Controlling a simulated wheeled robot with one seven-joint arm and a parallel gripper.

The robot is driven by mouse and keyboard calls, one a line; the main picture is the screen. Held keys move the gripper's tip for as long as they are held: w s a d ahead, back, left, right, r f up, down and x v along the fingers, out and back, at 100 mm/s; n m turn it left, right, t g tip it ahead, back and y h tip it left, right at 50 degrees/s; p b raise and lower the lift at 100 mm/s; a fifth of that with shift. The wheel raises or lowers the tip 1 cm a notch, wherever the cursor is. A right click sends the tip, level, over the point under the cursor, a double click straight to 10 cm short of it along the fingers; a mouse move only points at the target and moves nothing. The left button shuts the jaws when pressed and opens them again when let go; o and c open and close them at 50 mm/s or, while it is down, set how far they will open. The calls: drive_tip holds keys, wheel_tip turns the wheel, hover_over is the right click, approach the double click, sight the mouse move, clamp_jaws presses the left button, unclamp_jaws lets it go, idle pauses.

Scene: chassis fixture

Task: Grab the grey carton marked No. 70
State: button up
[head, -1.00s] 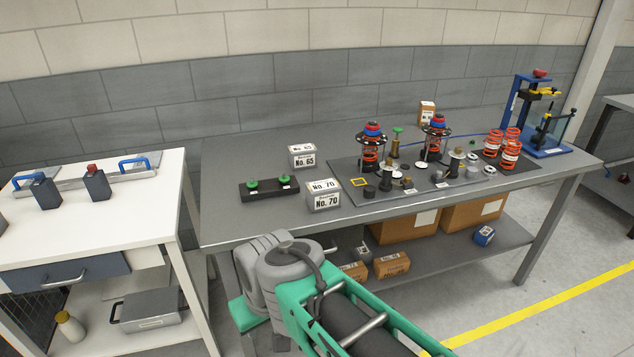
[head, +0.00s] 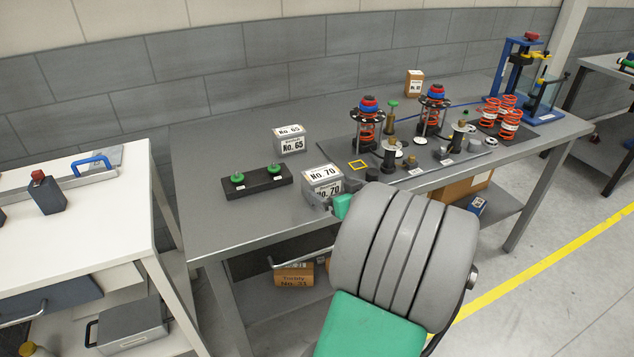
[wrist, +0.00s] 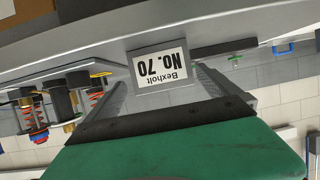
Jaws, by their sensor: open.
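The grey carton marked No. 70 (head: 322,176) stands on the near edge of the grey bench, with a white label on its top and front. My gripper (head: 330,203) is at its front, largely hidden behind my own arm in the head view. In the wrist view the carton (wrist: 160,67) appears upside down, its label facing the camera. It lies between the fingertips of my open gripper (wrist: 162,82), with a finger to either side. I cannot tell whether either finger touches it.
A similar grey carton marked No. 65 (head: 290,139) stands behind it. A black block with green knobs (head: 257,180) lies to the left. A dark mat with springs and metal parts (head: 420,160) lies to the right. The bench (head: 225,225) is bare at its front left.

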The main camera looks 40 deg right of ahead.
drive_tip(key=p+x, duration=0.1)
drive_tip(key=x, duration=0.6)
drive_tip(key=shift+w, duration=0.2)
drive_tip(key=shift+a, duration=0.1)
drive_tip(key=c, duration=1.3)
drive_tip(key=shift+c, duration=0.8)
drive_tip(key=shift+r, duration=0.15)
